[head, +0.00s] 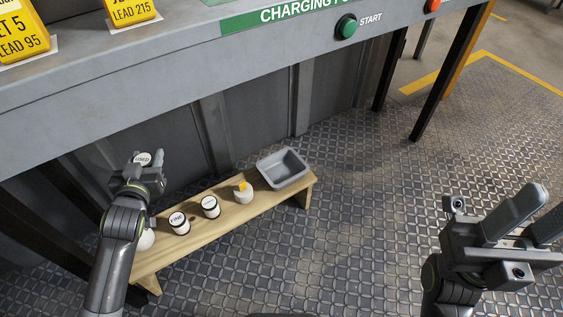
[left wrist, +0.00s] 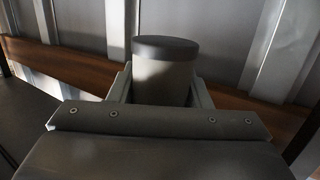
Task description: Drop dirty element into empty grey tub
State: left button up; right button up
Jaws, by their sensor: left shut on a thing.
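My left gripper (head: 142,170) is shut on a cylinder whose round white top reads USED (head: 143,158). It is held above the left end of the low wooden bench (head: 222,218). In the left wrist view the held element (left wrist: 165,75) stands upright between the fingers, pale with a dark rim. The grey tub (head: 282,168) sits at the right end of the bench and looks empty. My right gripper (head: 536,212) is at the right, away from the bench, with its fingers apart and nothing between them.
On the bench stand a cylinder marked FINE (head: 179,223), a similar one (head: 210,206), a white piece with a yellow part (head: 243,193) and a partly hidden white rounded thing (head: 146,239). The grey charging counter (head: 200,75) overhangs behind. The patterned floor at right is clear.

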aim_at(277, 177)
jog(key=i+l, duration=0.15)
jog(key=l, duration=0.25)
jog(key=i+l, duration=0.1)
jog(key=l, duration=0.35)
jog(key=i+l, duration=0.15)
jog(key=l, duration=0.25)
jog(key=i+l+u, duration=0.1)
jog(key=l, duration=0.3)
